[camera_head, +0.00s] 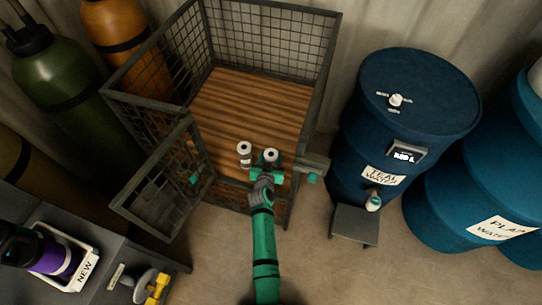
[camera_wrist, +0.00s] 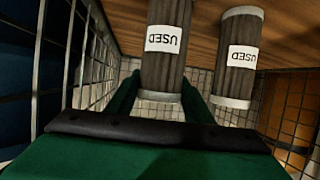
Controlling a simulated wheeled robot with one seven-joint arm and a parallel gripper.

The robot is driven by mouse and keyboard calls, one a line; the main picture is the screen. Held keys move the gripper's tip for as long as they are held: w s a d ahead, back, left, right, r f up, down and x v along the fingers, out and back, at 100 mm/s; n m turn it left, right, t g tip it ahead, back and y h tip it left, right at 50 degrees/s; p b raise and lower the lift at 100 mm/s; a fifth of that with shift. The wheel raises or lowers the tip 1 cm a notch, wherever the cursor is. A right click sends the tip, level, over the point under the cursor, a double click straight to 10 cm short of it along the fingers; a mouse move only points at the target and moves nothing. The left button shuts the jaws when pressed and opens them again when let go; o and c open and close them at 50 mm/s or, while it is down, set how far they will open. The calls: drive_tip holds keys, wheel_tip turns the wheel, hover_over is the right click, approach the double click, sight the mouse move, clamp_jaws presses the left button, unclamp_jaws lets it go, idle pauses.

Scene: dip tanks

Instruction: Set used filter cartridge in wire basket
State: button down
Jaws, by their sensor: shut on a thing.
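The wire basket is a large grey mesh cage with a slatted wooden floor (camera_head: 250,105), and its front gate (camera_head: 160,180) stands open to the left. A used filter cartridge (camera_head: 271,155), grey with pale ends, is upright at the basket's open front. My gripper (camera_head: 268,166) is shut on it. In the wrist view this cartridge (camera_wrist: 164,65), labelled USED, is between my green fingers. I cannot tell whether its lower end touches the floor. A second USED cartridge (camera_head: 244,149) stands close to its left, apart from it; it also shows in the wrist view (camera_wrist: 238,60).
A blue drum with a tap (camera_head: 385,130) stands right of the basket, above a small grey step (camera_head: 355,226). More blue drums (camera_head: 470,210) are farther right. Gas cylinders (camera_head: 50,70) stand left. A white NEW tray (camera_head: 82,270) is lower left. The basket's rear floor is clear.

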drive_tip(key=c, duration=0.9)
unclamp_jaws()
drive_tip(key=shift+f, duration=0.1)
drive_tip(key=shift+r, duration=0.2)
drive_tip(key=s+a+r+n+y, duration=0.1)
drive_tip(key=s+r, duration=0.3)
drive_tip(key=s, duration=1.3)
drive_tip(key=s+a+r+y, duration=0.1)
drive_tip(key=s+a+r, duration=0.15)
drive_tip(key=s, duration=1.35)
drive_tip(key=s+d+r, duration=0.1)
drive_tip(key=s+r, duration=0.4)
drive_tip(key=s+d+r+t, duration=0.1)
drive_tip(key=s+r, duration=0.4)
drive_tip(key=r, duration=0.1)
drive_tip(key=s+d+r+t, duration=0.1)
drive_tip(key=s+r, duration=0.4)
drive_tip(key=s, duration=0.1)
drive_tip(key=shift+d+r+n, duration=0.15)
drive_tip(key=shift+r+n, duration=0.15)
drive_tip(key=shift+r, duration=0.1)
